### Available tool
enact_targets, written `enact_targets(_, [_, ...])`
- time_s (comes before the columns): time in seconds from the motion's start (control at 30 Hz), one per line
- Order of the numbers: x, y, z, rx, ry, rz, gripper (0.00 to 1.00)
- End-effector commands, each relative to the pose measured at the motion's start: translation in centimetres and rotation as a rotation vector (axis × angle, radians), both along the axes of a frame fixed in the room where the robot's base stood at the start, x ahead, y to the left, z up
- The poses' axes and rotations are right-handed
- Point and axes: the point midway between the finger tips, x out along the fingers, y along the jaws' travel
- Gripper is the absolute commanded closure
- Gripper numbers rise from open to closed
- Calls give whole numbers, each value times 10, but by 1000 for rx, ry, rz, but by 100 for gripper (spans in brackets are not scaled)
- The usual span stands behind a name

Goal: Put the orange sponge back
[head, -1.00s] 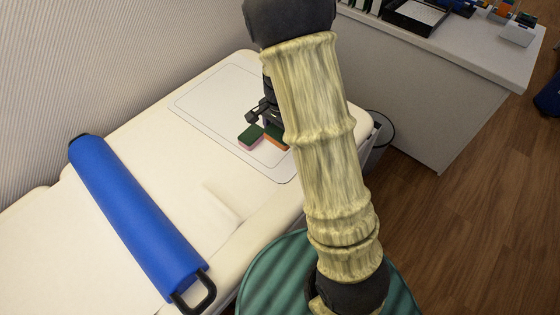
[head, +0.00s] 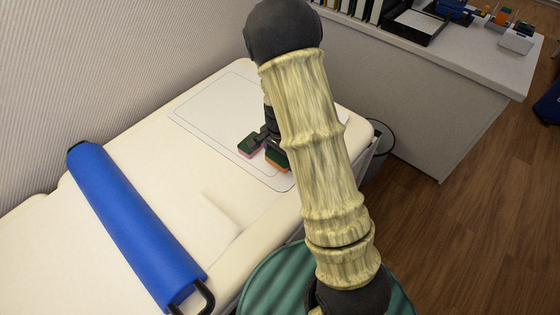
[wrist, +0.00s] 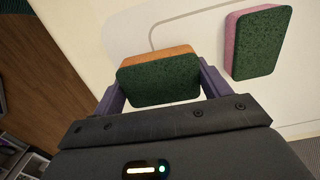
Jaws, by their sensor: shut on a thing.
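The orange sponge (wrist: 158,80) with a dark green scouring face is between my gripper's fingers in the wrist view. My gripper (wrist: 160,88) is shut on it. In the head view the orange sponge (head: 277,164) shows beside my arm, partly hidden, at the mat's near right part. My gripper (head: 267,148) is mostly hidden behind my arm there. A pink sponge with a green face (head: 250,145) lies just left of it on the mat, and it also shows in the wrist view (wrist: 258,43). I cannot tell whether the orange sponge touches the mat.
The white outlined mat (head: 215,112) lies on the cream padded table (head: 180,190). A blue roll (head: 135,225) with black handles lies across the table at left. A wire bin (head: 378,140) stands beside the table's right end. A white desk (head: 440,60) holds trays and office things.

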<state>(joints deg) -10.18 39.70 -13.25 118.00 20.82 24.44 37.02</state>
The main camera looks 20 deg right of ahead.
Motion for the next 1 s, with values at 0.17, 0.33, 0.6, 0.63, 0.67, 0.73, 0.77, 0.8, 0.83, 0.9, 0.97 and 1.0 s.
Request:
enact_targets(0.17, [-1,0,-27,0,4,-1,49])
enact_targets(0.33, [0,0,-29,1,1,0,49])
enact_targets(0.6, [0,0,-32,0,1,0,22])
enact_targets(0.63, [0,0,-32,0,1,0,16])
enact_targets(0.67, [0,0,-32,0,1,0,10])
enact_targets(0.73, [0,0,-32,0,1,0,2])
enact_targets(0.77, [0,0,-32,0,1,0,2])
enact_targets(0.8, [0,0,-32,0,1,0,2])
enact_targets(0.83, [0,0,-32,0,1,0,2])
enact_targets(0.9, [0,0,-32,0,1,0,2])
enact_targets(0.97, [0,0,-31,0,1,0,2])
enact_targets(1.0, [0,0,-31,-1,1,0,2])
